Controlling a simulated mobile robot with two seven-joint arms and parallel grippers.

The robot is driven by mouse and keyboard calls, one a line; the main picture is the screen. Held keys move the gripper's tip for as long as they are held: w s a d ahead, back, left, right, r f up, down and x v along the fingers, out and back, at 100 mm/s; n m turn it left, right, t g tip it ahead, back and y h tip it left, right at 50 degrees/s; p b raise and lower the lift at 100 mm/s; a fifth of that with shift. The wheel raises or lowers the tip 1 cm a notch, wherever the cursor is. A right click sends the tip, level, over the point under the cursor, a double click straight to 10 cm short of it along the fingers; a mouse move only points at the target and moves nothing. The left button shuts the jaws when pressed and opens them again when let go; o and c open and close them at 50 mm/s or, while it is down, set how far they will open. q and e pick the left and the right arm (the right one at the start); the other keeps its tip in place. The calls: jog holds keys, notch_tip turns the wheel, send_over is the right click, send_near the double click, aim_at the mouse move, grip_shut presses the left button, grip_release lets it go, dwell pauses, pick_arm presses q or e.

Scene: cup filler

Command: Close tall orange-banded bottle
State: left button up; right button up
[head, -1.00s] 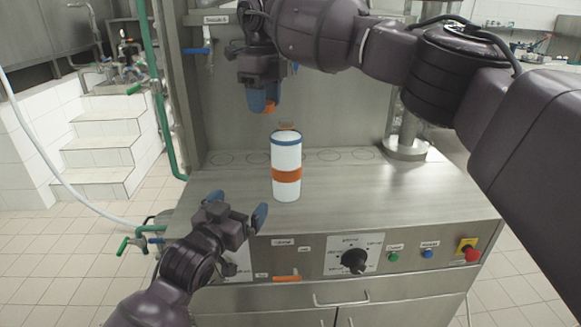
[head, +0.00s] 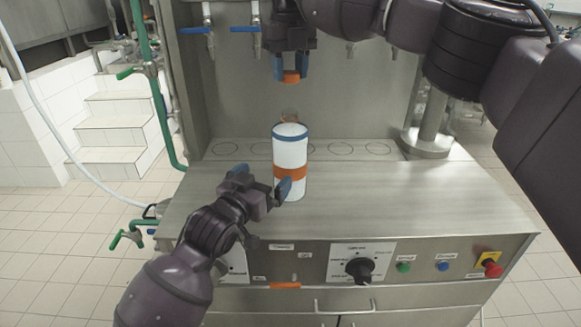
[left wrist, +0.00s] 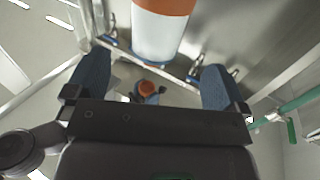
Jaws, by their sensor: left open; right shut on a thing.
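The tall orange-banded bottle (head: 290,150) stands upright on the steel counter. It is white, with an orange band low down and a blue ring near the top. In the left wrist view the bottle (left wrist: 163,38) lies ahead of the spread fingers. My right gripper (head: 290,66) is shut on an orange cap (head: 291,78), above and apart from the bottle.
The counter (head: 400,190) is clear right of the bottle, with marked circles along its back. A steel post (head: 432,125) stands at the back right. Blue-handled taps (head: 245,28) hang above. A knob (head: 360,268) and buttons sit on the front panel.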

aim_at(289, 153)
pick_arm(q)
jog(key=x, duration=1.2)
jog(key=c, duration=1)
jog(key=shift+f, duration=0.1)
pick_arm(e)
jog(key=shift+f, duration=2.55)
jog(key=shift+f, duration=0.9)
jog(key=shift+f, duration=0.55)
